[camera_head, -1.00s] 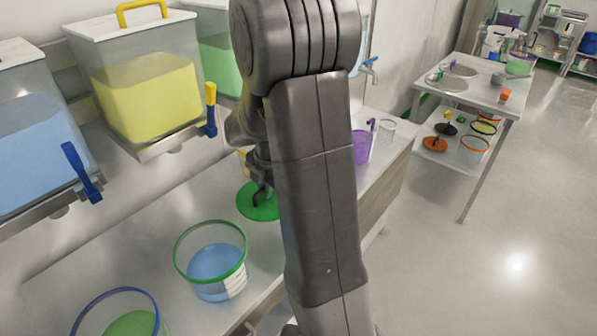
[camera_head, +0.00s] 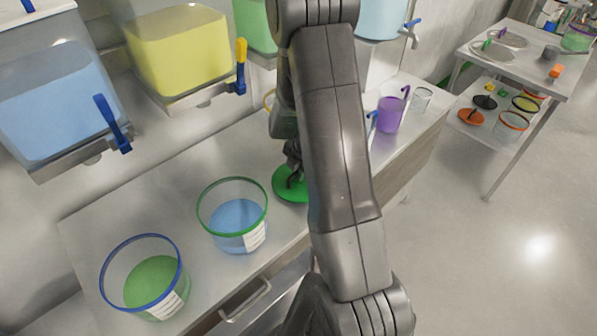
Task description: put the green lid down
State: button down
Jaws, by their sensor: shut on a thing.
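The green lid (camera_head: 290,187) is a flat round disc at the counter, partly hidden behind my arm. My gripper (camera_head: 294,172) is above it and shut on its handle. The fingertips are small and dark in this view. I cannot tell whether the lid touches the counter or hangs just above it. A clear tub with a green rim (camera_head: 233,215) and blue contents stands to the left of the lid.
A blue-rimmed tub (camera_head: 146,277) with green contents stands front left on the counter (camera_head: 120,205). A purple cup (camera_head: 389,114) and a clear glass (camera_head: 421,99) stand at the right end. Dispensers with yellow (camera_head: 180,55) and blue (camera_head: 50,100) liquid overhang the back.

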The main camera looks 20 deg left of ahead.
jog(key=shift+f, duration=0.2)
jog(key=shift+f+b, duration=0.25)
jog(key=shift+b, duration=0.05)
jog(key=c, duration=1.5)
grip_release()
jog(key=shift+r, duration=0.1)
jog(key=shift+o, duration=0.2)
jog(key=shift+r+p, duration=0.3)
jog(key=shift+r, duration=0.05)
notch_tip(320, 180, up, 11)
jog(key=d+b, duration=0.1)
jog(key=d, duration=0.1)
jog(key=shift+s+r, duration=0.2)
jog(key=shift+s, duration=0.25)
jog(key=shift+d, duration=0.1)
